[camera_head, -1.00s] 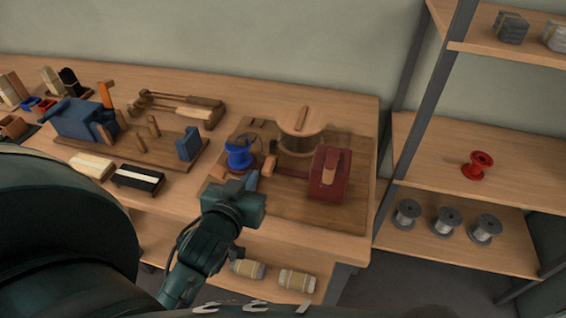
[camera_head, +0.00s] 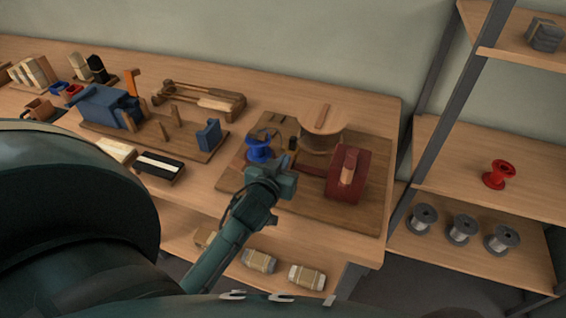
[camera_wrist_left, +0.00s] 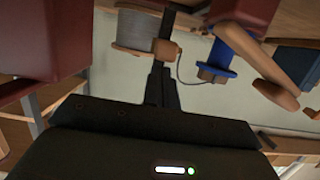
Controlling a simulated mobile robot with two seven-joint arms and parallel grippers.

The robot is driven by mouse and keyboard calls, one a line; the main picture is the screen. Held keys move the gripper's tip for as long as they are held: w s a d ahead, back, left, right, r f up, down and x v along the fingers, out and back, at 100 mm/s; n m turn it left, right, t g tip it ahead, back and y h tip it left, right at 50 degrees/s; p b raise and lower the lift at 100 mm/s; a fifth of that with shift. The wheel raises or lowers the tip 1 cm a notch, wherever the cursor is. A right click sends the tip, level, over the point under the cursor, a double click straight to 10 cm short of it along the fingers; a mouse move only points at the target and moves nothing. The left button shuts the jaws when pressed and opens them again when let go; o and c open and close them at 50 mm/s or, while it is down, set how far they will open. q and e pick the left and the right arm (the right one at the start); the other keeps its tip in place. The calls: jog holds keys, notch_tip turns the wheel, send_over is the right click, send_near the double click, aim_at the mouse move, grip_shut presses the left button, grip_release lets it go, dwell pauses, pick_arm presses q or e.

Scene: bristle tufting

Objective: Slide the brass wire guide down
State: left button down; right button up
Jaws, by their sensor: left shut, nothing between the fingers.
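My left gripper (camera_head: 284,178) is over the front of the wooden board, close to the blue spool (camera_head: 258,150). In the left wrist view its dark fingers (camera_wrist_left: 161,84) are shut with nothing between them. A small brass-coloured block (camera_wrist_left: 167,49), seemingly the wire guide, sits on a dark upright post (camera_wrist_left: 169,20) just beyond the fingertips. I cannot tell whether the fingers touch it. A thin wire runs from the block toward the blue spool, which also shows in the wrist view (camera_wrist_left: 217,62). The guide is not clear in the head view. My right gripper is not in view.
A dark red block (camera_head: 347,176) stands on the board (camera_head: 330,216) to the right of the gripper. A large wooden-topped drum (camera_head: 321,121) stands behind. A blue clamp-like fixture (camera_head: 103,107) is further left. Shelves with a red spool (camera_head: 499,174) stand at the right.

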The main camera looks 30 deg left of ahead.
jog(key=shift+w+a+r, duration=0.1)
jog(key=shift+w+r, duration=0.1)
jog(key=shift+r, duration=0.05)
pick_arm(q)
jog(key=shift+f, duration=0.1)
